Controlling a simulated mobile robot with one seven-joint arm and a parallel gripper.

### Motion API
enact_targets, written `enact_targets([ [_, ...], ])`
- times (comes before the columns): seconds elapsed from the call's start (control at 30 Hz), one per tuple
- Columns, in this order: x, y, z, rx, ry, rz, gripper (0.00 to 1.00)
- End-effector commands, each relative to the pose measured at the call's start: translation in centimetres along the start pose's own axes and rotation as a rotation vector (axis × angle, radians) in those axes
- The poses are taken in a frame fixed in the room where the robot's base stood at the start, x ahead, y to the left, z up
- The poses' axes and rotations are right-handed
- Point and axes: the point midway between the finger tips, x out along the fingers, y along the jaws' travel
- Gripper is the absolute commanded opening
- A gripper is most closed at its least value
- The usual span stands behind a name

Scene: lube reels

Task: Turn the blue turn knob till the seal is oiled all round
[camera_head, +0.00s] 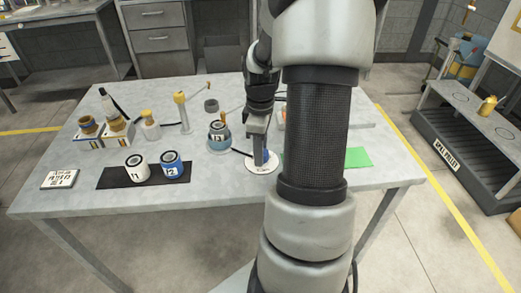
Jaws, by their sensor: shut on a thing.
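A white round disc (252,167) lies on the table near the middle of the front half. My gripper (261,158) points down over it, its fingers closed around a small blue piece (265,157) at the disc's centre, which looks like the blue turn knob. My arm and fingers cover most of the knob. The seal and any oil on it cannot be made out, as my arm hides the area to the right.
A blue-grey pot (219,137) marked 13 stands close left of my gripper. Two labelled cans, one white (136,166) and one blue (175,167), stand on a black mat (118,179). A green sheet (357,157) lies right of my arm.

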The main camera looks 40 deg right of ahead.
Motion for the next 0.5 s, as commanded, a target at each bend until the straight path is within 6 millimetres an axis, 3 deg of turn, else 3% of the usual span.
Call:
enact_targets([
  [0.5,-0.20,0.10,0.00,0.412,-0.001,0.000,0.11],
])
